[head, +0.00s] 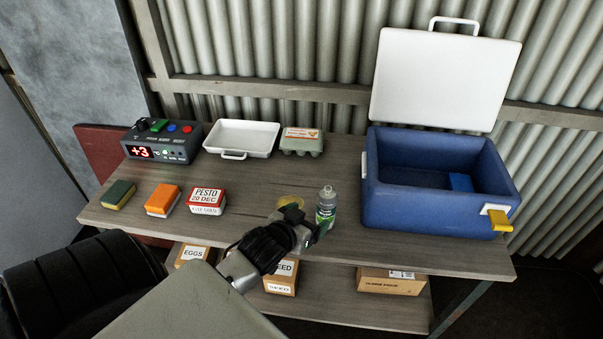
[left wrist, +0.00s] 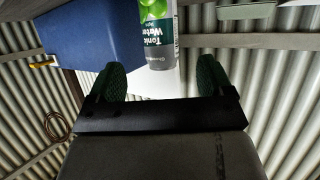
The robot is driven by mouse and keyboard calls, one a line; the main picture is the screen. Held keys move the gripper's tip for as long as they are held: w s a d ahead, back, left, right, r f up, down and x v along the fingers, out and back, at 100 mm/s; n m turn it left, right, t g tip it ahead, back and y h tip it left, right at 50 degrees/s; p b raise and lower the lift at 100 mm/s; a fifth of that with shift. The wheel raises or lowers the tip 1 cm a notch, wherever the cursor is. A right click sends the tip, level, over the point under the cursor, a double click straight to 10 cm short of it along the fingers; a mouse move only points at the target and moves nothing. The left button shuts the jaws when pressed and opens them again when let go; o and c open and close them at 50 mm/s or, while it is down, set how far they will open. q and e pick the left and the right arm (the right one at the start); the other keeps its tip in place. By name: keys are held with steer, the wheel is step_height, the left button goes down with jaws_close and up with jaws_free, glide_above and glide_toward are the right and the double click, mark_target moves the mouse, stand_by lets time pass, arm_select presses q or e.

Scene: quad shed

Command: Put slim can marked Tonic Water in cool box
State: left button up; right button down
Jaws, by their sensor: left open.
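The slim can (head: 326,208), green and grey, stands upright near the front edge of the wooden table, left of the cool box. The left wrist view shows its Tonic Water label (left wrist: 157,38). My left gripper (head: 308,222) is open just left of and in front of the can. In the left wrist view its two green-padded fingers (left wrist: 160,80) are apart, with the can ahead of the gap and nothing held. The blue cool box (head: 415,212) stands at the right with its white lid (head: 440,80) raised. My right gripper is not in view.
A blue block (head: 461,182) lies inside the cool box. A white tray (head: 240,124), egg carton (head: 301,146), display unit (head: 160,143), pesto box (head: 206,201), orange block (head: 162,199) and sponge (head: 118,194) stand further left. A yellowish round thing (head: 291,201) is partly hidden behind my gripper.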

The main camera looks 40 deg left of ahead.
arm_select(q)
steer(key=shift+v, duration=1.25)
steer(key=shift+f, duration=0.1)
